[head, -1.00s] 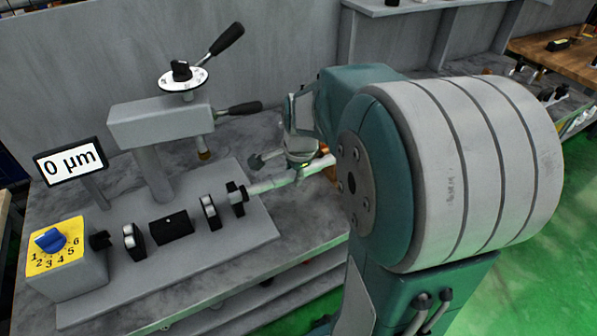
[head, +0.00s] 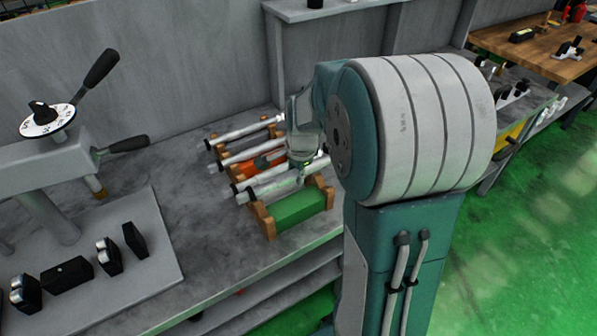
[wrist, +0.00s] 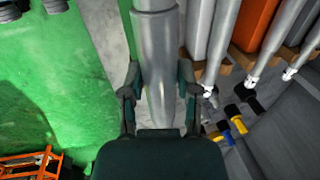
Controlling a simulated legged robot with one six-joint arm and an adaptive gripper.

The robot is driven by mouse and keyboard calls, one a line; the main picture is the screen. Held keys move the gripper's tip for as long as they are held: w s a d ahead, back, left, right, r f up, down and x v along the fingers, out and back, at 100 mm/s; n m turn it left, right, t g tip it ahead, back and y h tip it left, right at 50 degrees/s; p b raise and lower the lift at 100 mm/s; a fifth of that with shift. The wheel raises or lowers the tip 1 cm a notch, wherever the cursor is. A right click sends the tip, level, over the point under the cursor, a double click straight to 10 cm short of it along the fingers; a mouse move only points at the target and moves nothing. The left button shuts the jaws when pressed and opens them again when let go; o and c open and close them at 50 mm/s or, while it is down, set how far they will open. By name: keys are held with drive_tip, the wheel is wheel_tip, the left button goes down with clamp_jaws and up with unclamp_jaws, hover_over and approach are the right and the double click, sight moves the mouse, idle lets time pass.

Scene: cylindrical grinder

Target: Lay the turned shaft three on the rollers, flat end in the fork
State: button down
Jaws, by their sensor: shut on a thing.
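My gripper (wrist: 160,85) is shut on a grey stepped shaft (wrist: 158,40), which runs lengthwise between its fingers in the wrist view. In the head view my gripper (head: 303,160) is over the racks of shafts, partly hidden by my arm; which shaft end there is the held one is hard to tell. At the lower left are the rollers (head: 108,256) and (head: 25,292), on either side of a black block (head: 68,274). The fork is out of view.
A rack with a green block (head: 297,210) and wooden ends stands at the bench's front edge. An orange one (head: 264,163) with shafts is behind it. A black upright plate (head: 135,240) stands right of the rollers. A post with levers (head: 50,130) rises behind them.

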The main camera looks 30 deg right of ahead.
sight(293, 201)
drive_tip(key=shift+w+d, duration=0.1)
drive_tip(key=shift+a+r, duration=0.2)
drive_tip(key=shift+a, duration=1.15)
drive_tip(key=shift+d+f, duration=0.25)
drive_tip(key=shift+d, duration=0.3)
drive_tip(key=shift+d+f, duration=0.2)
drive_tip(key=shift+d, duration=0.3)
drive_tip(key=shift+d+f, duration=0.3)
drive_tip(key=shift+f, duration=0.15)
drive_tip(key=shift+a+f, duration=0.7)
drive_tip(key=shift+a, duration=0.3)
drive_tip(key=shift+d+f, duration=0.75)
drive_tip(key=shift+f, duration=0.35)
drive_tip(key=shift+a+f, duration=0.55)
drive_tip(key=shift+f, duration=0.2)
drive_tip(key=shift+d+f, duration=0.35)
drive_tip(key=shift+f, duration=0.6)
